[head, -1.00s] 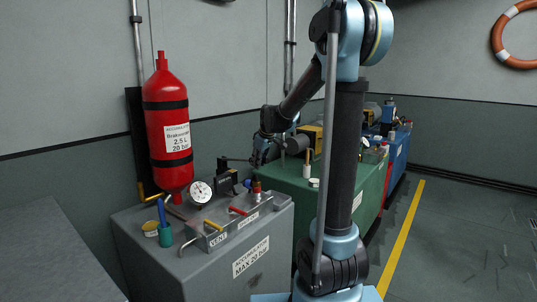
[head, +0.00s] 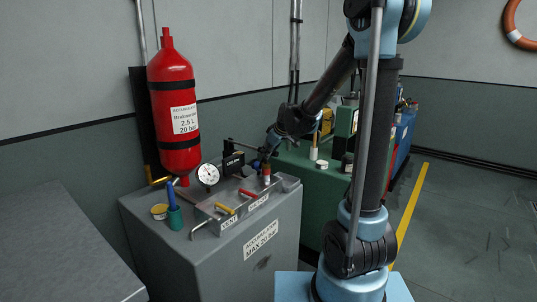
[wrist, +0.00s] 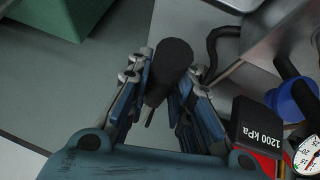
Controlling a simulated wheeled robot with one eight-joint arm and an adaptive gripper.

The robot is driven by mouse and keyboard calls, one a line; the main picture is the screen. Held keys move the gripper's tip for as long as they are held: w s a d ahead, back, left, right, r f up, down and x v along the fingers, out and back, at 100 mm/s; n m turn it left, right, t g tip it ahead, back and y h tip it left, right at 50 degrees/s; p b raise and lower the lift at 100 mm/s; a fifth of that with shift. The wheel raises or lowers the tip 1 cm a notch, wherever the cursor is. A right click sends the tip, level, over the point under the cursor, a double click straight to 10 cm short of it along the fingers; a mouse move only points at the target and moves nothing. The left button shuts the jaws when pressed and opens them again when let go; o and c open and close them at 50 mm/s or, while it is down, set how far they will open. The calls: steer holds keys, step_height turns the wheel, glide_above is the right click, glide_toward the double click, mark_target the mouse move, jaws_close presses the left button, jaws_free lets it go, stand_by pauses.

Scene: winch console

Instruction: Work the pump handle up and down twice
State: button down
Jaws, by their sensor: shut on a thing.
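The pump handle (head: 242,145) is a thin dark lever on the grey console. It runs right from above the black pump block (head: 233,162) and slopes slightly down to my gripper (head: 265,156). In the wrist view its thick black grip (wrist: 168,68) lies between the two fingers of my gripper (wrist: 168,82), which is shut on it. In the head view the gripper hides the handle's end. The black block marked 1200 kPa (wrist: 258,128) is at the lower right of the wrist view.
The console (head: 250,245) carries a pressure gauge (head: 208,175), a yellow lever (head: 226,208), a red lever (head: 250,192) and a blue-handled item in a green holder (head: 173,208). A red accumulator bottle (head: 175,110) stands behind. A green cabinet (head: 310,175) stands to the right.

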steer(key=c, duration=1.4)
jaws_free()
steer(key=shift+d, duration=0.25)
steer(key=shift+a, duration=0.1)
steer(key=shift+v, duration=5.95)
steer(key=s+d+f+m+g+h, duration=0.1)
steer(key=s+d+f+m, duration=0.2)
steer(key=s, duration=0.7)
steer(key=s+d+f+m+g+h, duration=0.1)
steer(key=s+d+f+m+h, duration=0.1)
steer(key=s+d+f+m, duration=0.2)
steer(key=s+d+f+m+g+h, duration=0.1)
steer(key=s+d+f+m, duration=0.3)
steer(key=s+d+f, duration=0.5)
steer(key=shift+s+d+f+h, duration=0.1)
steer(key=shift+s+d, duration=0.4)
steer(key=shift+s, duration=0.95)
steer(key=shift+s+d+r+h, duration=0.1)
steer(key=shift+s+d, duration=0.45)
steer(key=shift+s, duration=0.85)
steer(key=shift+s+d+f+h, duration=0.1)
steer(key=shift+s+d, duration=0.4)
steer(key=shift+s, duration=0.95)
